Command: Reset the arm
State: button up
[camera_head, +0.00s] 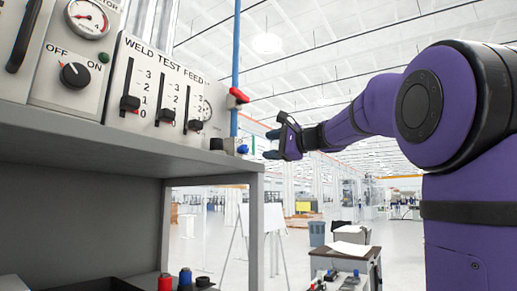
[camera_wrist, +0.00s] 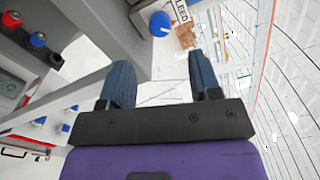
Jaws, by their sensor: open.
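My gripper (camera_head: 270,144) is at the end of my raised purple arm, just right of the grey bench's upper shelf and the weld test feed panel (camera_head: 160,95). In the wrist view my gripper (camera_wrist: 160,66) shows two dark blue fingers spread apart with nothing between them. A small blue knob (camera_head: 243,149) lies just left of the fingertips in the head view. A blue round part (camera_wrist: 160,23) shows beyond the fingers in the wrist view. Whether the fingers touch anything there I cannot tell, but a gap shows.
The shelf edge (camera_head: 130,140) and bench post (camera_head: 256,225) are on the left. The space under my forearm looks open.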

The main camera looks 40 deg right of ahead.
jog(key=shift+v, duration=0.85)
jog(key=s+a+f+n+g, duration=0.4)
jog(key=s+a+f+g, duration=0.1)
jog(key=a+f, duration=0.55)
jog(key=s+a+f+n+g+h, duration=0.3)
jog(key=s+f+n, duration=0.3)
jog(key=f, duration=0.8)
jog(key=s+a+f+n+g+h, duration=0.3)
jog(key=s+a+f+n, duration=0.2)
jog(key=s+f, duration=0.8)
jog(key=shift+s+a+f+n+g, duration=0.2)
jog(key=shift+f+n+g, duration=0.3)
jog(key=shift+n, duration=0.6)
